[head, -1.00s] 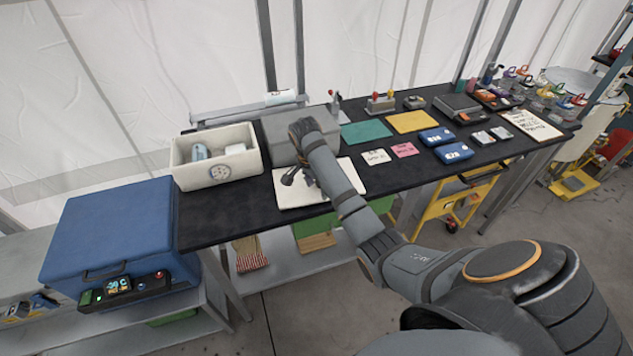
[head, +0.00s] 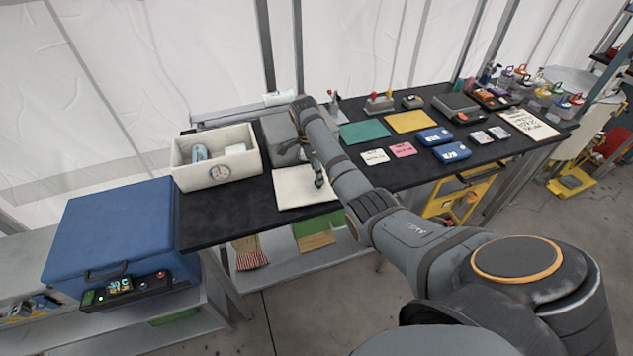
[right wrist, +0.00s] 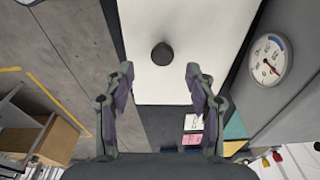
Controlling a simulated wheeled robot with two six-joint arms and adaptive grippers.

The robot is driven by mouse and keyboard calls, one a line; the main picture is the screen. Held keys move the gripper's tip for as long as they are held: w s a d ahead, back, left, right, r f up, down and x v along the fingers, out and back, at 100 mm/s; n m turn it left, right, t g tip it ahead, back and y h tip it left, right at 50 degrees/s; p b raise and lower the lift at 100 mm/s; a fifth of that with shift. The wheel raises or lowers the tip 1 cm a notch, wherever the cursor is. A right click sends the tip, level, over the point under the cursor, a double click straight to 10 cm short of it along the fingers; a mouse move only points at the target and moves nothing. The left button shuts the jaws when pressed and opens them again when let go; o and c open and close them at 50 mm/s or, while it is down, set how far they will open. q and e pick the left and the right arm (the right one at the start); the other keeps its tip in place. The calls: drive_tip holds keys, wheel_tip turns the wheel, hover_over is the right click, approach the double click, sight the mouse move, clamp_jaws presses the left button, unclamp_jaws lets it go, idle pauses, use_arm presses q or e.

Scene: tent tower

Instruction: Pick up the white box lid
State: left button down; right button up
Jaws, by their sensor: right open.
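The white box lid (head: 296,190) lies flat on the black table in front of a grey box. In the right wrist view the lid (right wrist: 190,30) shows as a plain white panel with a round dark knob (right wrist: 163,54) on it. My right gripper (head: 303,164) is above the lid. In the right wrist view its two fingers (right wrist: 159,78) are spread apart, empty, with the knob between and just beyond the fingertips. The gap in height cannot be told. The knob is not clear in the head view. My left gripper is not in view.
An open white box (head: 190,178) with a gauge and items inside stands left of the lid. The grey box (head: 279,130) is behind it. Cards, mats and blue cases (head: 450,152) lie to the right. A blue cooler (head: 110,230) stands lower left.

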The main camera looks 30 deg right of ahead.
drive_tip(key=f, duration=0.3)
drive_tip(key=f+p, duration=0.1)
drive_tip(key=f, duration=0.1)
drive_tip(key=shift+w+d, duration=0.1)
drive_tip(key=shift+d, duration=0.25)
drive_tip(key=shift+r, duration=0.15)
clamp_jaws()
